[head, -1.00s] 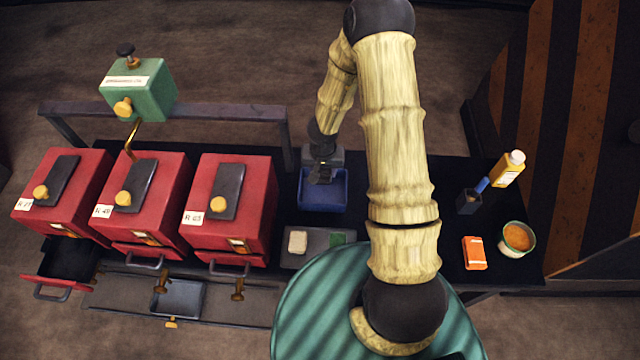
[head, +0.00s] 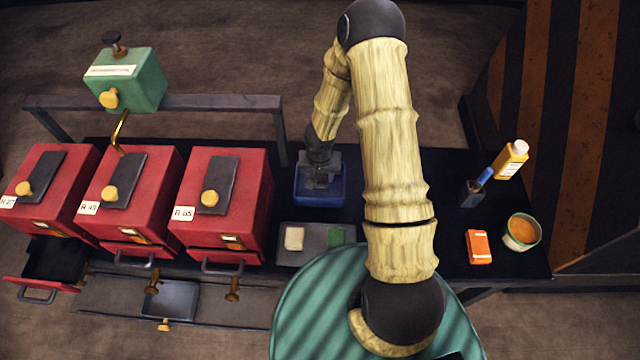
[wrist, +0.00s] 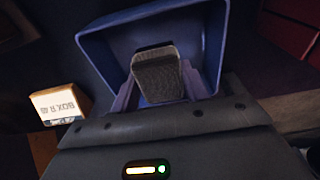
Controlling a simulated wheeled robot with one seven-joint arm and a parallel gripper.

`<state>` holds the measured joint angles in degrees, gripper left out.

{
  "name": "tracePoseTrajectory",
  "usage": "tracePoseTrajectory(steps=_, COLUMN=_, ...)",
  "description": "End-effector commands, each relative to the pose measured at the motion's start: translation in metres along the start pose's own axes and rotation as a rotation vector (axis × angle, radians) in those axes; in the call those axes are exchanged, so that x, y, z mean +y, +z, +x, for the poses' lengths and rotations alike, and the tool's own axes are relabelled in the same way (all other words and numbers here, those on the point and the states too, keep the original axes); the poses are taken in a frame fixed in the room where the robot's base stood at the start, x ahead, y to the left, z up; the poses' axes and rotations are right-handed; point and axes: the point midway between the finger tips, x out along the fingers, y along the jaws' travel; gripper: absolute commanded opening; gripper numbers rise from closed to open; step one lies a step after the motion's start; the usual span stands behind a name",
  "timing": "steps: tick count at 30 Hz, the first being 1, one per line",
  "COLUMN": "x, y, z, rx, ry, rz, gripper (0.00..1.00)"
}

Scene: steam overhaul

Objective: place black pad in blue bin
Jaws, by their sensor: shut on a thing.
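The blue bin (head: 320,198) stands on the black table behind the grey tray, left of my arm. In the wrist view the bin (wrist: 105,55) fills the upper middle, its inside facing me. My gripper (head: 322,182) is over the bin with its fingers pointing down into it. In the wrist view my gripper (wrist: 158,88) is shut on the black pad (wrist: 157,72), a dark rough-faced block held between the two fingers, in front of the bin's inside. I cannot tell whether the pad touches the bin floor. The head view barely shows the pad.
Red boxes (head: 225,190) stand at left, one with an open drawer (head: 50,265). An orange block (head: 478,247), a bowl (head: 521,232) and a bottle (head: 511,160) are at right.

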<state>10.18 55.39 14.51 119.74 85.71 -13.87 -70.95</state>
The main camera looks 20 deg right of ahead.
Motion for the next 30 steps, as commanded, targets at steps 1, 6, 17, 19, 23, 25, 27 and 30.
tracePoseTrajectory(steps=1, x=0.000, y=0.000, z=-0.001, rx=0.001, ry=0.000, rz=0.000, gripper=0.20)
tracePoseTrajectory(steps=6, x=0.000, y=0.000, z=0.000, rx=0.001, ry=0.000, rz=-0.001, gripper=0.20)
tracePoseTrajectory(steps=17, x=0.000, y=0.004, z=0.038, rx=0.001, ry=0.000, rz=0.000, gripper=0.20)
tracePoseTrajectory(steps=19, x=0.000, y=0.004, z=0.036, rx=0.002, ry=0.000, rz=0.000, gripper=0.20)
tracePoseTrajectory(steps=23, x=0.000, y=0.004, z=0.036, rx=0.002, ry=0.000, rz=0.000, gripper=0.20)
tracePoseTrajectory(steps=25, x=0.000, y=0.004, z=0.037, rx=0.001, ry=0.000, rz=0.000, gripper=0.20)
tracePoseTrajectory(steps=27, x=0.000, y=0.004, z=0.039, rx=0.001, ry=0.000, rz=0.001, gripper=0.20)
tracePoseTrajectory(steps=30, x=0.000, y=0.004, z=0.039, rx=0.001, ry=0.000, rz=0.001, gripper=0.59)
